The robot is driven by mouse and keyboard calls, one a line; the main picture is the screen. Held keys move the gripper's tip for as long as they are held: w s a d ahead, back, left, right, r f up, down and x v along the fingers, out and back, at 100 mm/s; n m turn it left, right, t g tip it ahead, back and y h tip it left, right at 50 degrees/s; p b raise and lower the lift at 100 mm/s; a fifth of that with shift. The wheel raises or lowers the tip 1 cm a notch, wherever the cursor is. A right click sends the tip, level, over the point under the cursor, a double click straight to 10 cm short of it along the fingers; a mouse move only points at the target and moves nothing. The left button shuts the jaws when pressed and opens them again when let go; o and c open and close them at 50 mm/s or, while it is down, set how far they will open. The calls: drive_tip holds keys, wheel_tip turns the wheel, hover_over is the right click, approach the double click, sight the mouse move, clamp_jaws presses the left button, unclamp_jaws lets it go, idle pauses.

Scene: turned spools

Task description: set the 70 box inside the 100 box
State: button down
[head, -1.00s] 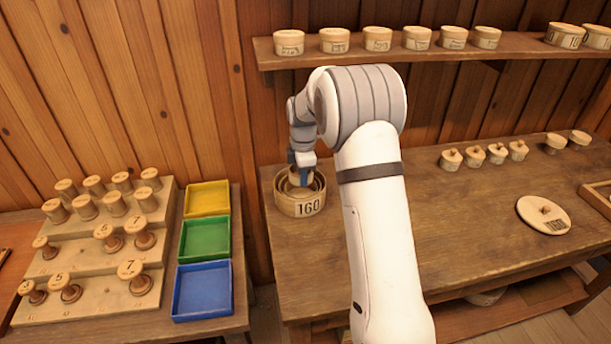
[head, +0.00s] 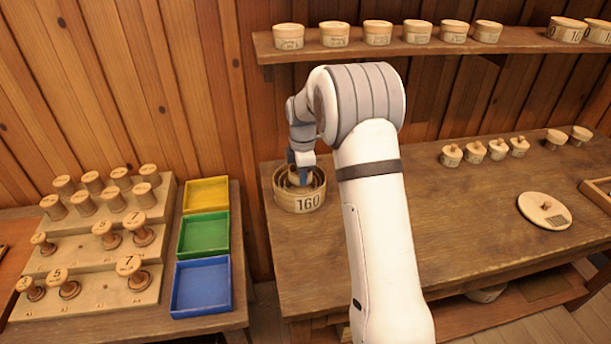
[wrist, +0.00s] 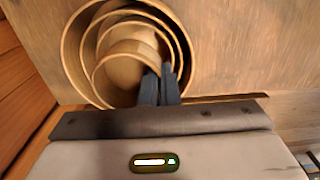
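A round pale wooden box marked 160 (head: 299,204) stands at the left end of the workbench, with smaller open boxes nested in it. The wrist view shows their rims as several rings inside the outer box (wrist: 68,50). My gripper (head: 300,178) points down into the nest. Its two dark fingers (wrist: 160,88) are close together on either side of the wall of the smallest box (wrist: 122,72), which appears to be the 70 box.
A shelf (head: 400,50) holds several lidded boxes above the bench. A stepped spool rack and yellow, green and blue trays (head: 204,237) stand left. The middle bench (head: 450,230) is clear.

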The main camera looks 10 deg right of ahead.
drive_tip(key=shift+f, duration=0.15)
drive_tip(key=shift+f+b, duration=0.55)
drive_tip(key=shift+f, duration=0.25)
drive_tip(key=shift+f, duration=0.2)
drive_tip(key=c, duration=2.1)
unclamp_jaws()
drive_tip(key=o, duration=0.5)
drive_tip(key=shift+o, duration=0.5)
drive_tip(key=o, duration=0.3)
drive_tip(key=shift+r, duration=0.25)
